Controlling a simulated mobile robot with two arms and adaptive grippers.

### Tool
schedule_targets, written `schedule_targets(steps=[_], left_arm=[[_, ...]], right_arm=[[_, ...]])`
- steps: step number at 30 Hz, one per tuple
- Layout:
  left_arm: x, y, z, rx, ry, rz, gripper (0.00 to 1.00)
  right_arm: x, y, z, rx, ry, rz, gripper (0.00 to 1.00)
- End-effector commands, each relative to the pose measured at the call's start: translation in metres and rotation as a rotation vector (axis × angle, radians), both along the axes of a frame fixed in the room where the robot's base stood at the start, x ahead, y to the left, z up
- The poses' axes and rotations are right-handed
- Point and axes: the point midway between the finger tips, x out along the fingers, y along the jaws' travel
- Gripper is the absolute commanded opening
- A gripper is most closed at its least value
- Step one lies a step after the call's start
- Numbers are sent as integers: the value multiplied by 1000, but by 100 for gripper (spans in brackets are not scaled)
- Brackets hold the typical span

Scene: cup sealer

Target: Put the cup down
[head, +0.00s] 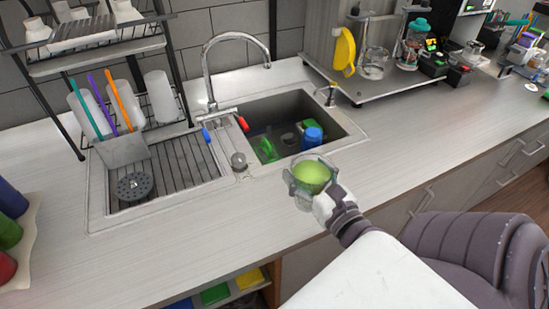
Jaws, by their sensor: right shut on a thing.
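A clear cup (303,193) with a yellow-green content stands upright in my right gripper (318,195), near the front edge of the counter (240,225). The gripper is shut on the cup, with its fingers around the side. The cup appears just in front of the sink; I cannot tell whether its base touches the counter. My left gripper is not in view.
Behind the cup is a sink (345,133) with blue and green items inside and a curved faucet (208,75). A dish rack (170,165) is to the left. A raised shelf (385,85) stands at the back right. Counter to the right is clear.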

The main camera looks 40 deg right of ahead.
Motion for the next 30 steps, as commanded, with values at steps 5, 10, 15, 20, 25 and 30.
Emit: schedule_targets(steps=[5,10,15,20,25,30], left_arm=[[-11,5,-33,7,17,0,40],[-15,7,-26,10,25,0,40],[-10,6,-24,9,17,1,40],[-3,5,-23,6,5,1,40],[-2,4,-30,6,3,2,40],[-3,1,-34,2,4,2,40]], right_arm=[[31,14,-24,0,-10,7,25],[66,28,-40,2,-4,1,25],[92,40,-59,0,-2,0,25],[101,44,-67,-2,-1,2,25],[101,45,-92,2,3,0,25],[101,45,-107,-1,-1,2,25]])
